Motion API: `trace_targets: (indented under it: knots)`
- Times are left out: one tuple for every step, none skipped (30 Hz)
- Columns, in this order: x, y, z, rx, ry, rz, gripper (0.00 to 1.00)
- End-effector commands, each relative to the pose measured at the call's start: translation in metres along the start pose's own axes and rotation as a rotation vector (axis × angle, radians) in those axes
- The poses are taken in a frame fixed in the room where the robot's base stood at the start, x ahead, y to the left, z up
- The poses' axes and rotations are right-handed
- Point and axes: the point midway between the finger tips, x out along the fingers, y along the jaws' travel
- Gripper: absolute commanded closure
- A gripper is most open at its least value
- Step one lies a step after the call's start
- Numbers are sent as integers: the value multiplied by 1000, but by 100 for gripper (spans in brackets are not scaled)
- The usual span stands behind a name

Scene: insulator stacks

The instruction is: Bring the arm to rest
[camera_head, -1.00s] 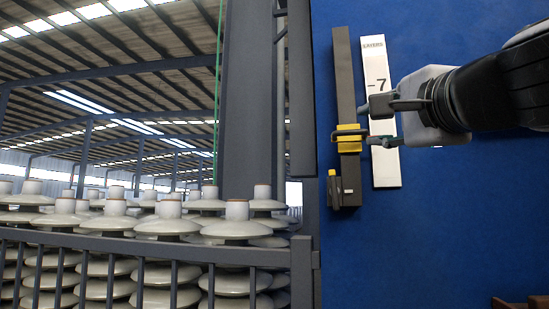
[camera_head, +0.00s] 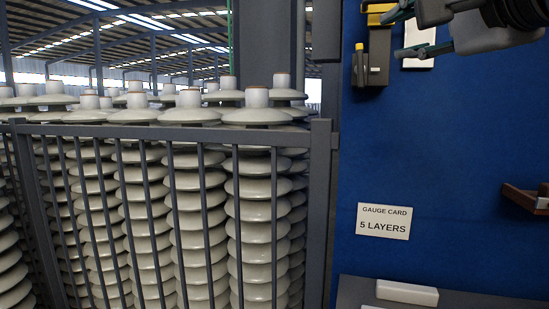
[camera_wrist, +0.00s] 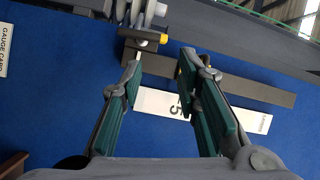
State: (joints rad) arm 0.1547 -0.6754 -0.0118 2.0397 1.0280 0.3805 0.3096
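My gripper (camera_head: 399,36) is at the top right of the head view, in front of the blue board. Its two fingers are spread apart. In the wrist view the green-padded fingers of my gripper (camera_wrist: 160,62) are open with nothing between the pads. The yellow slider (camera_head: 379,12) on the dark upright bar (camera_head: 379,45) is close to the fingertips in the head view. In the wrist view the right finger mostly hides the slider. I cannot tell whether a finger touches it. Most of my arm is out of view.
A white marked strip (camera_wrist: 165,104) is beside the dark bar. A gauge card (camera_head: 384,221) reading "5 LAYERS" is lower on the blue board (camera_head: 460,130). A brown ledge (camera_head: 522,197) juts at the right. Insulator stacks (camera_head: 255,200) stand behind a grey rail fence (camera_head: 322,210) at left.

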Motion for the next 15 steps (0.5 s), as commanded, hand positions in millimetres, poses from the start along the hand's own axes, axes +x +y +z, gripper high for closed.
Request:
trace_targets:
  knots:
    - [1, 27, 16, -76, -52, 64, 70]
    - [1, 45, 26, -130, -86, 106, 70]
    - [-1, 70, 39, -203, -135, 164, 70]
    - [-3, 89, 48, -259, -174, 208, 70]
    - [-7, 108, 57, -311, -213, 250, 70]
    - [-13, 133, 67, -383, -266, 306, 70]
    - [-18, 152, 74, -435, -306, 349, 70]
    - [-25, 171, 81, -488, -348, 390, 70]
    - [-34, 196, 89, -556, -404, 446, 70]
    - [-42, 214, 94, -607, -448, 487, 70]
    - [-51, 233, 98, -657, -491, 529, 70]
    - [-63, 255, 102, -722, -548, 581, 70]
    - [-73, 271, 105, -766, -590, 618, 70]
    - [-82, 286, 106, -811, -629, 654, 70]
    - [-94, 303, 107, -864, -677, 698, 70]
